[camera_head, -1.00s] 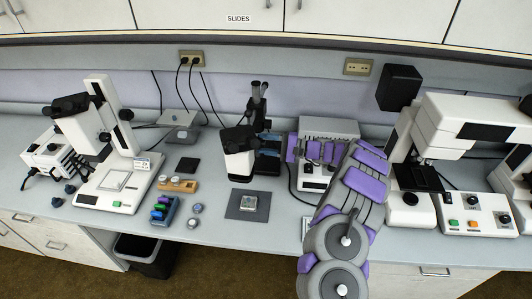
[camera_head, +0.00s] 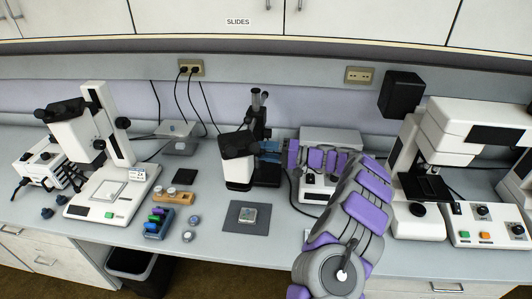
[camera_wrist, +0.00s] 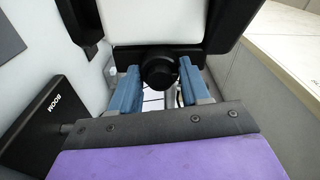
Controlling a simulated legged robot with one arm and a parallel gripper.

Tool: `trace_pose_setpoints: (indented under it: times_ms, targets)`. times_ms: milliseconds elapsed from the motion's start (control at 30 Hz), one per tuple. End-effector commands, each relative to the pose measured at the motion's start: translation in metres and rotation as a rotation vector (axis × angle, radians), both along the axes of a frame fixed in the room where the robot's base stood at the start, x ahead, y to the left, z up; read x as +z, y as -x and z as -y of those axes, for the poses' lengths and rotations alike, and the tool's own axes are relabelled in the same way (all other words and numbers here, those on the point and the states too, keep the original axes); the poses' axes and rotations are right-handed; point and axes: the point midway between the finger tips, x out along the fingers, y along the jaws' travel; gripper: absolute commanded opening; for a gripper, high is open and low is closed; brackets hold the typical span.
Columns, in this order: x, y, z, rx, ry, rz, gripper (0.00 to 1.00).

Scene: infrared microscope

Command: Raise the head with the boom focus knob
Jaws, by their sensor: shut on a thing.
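The boom microscope stands at the middle of the bench, with a white head (camera_head: 238,170), a black top and a black upright post (camera_head: 258,115) behind it. The round black focus knob (camera_wrist: 159,68) shows in the wrist view just below the white head housing (camera_wrist: 150,20). My gripper (camera_wrist: 160,72) has its blue fingers on either side of this knob and is shut on it. In the head view my gripper (camera_head: 270,151) reaches in from the right of the microscope head, and the knob is hidden there.
A black base marked BOOM (camera_wrist: 48,108) lies left of my gripper in the wrist view. A grey control box (camera_head: 330,140) stands behind my arm. A dark mat (camera_head: 247,216) with a small sample lies in front. White microscopes stand left (camera_head: 110,150) and right (camera_head: 455,135).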

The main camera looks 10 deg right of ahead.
Motion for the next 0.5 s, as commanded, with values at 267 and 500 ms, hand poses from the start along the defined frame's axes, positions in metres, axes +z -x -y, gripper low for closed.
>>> trace_pose_setpoints:
  times_ms: [267, 500]
  targets:
    - [-0.0057, 0.0016, -0.0011, 0.006, 0.006, -0.006, 0.16]
    - [-0.0055, 0.0013, -0.0011, 0.005, 0.005, -0.005, 0.58]
